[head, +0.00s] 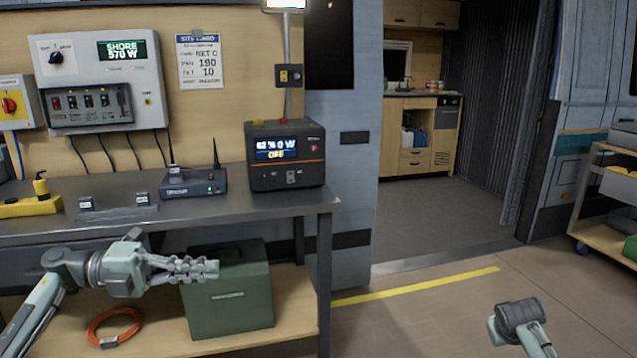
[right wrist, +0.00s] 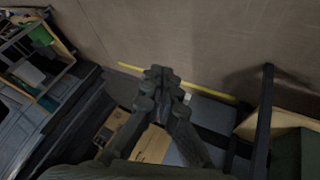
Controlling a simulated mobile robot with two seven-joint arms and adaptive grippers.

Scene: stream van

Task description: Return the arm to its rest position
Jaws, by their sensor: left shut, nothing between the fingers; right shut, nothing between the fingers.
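My left arm comes in from the left in the head view. Its gripper (head: 212,268) is shut and empty, held in front of the bench, with the green case on the lower shelf behind it. Part of my right arm (head: 520,318) shows at the bottom right of the head view, but its gripper is out of that frame. In the right wrist view my right gripper (right wrist: 160,73) is shut with its fingertips together and nothing between them. The floor with a yellow line lies beyond the fingertips.
The metal bench (head: 270,205) carries a power station (head: 286,165), a router (head: 193,182) and a yellow power strip (head: 30,207). Below are a green case (head: 230,300) and an orange cable coil (head: 112,325). A cart (head: 610,210) stands at right. Floor between is clear.

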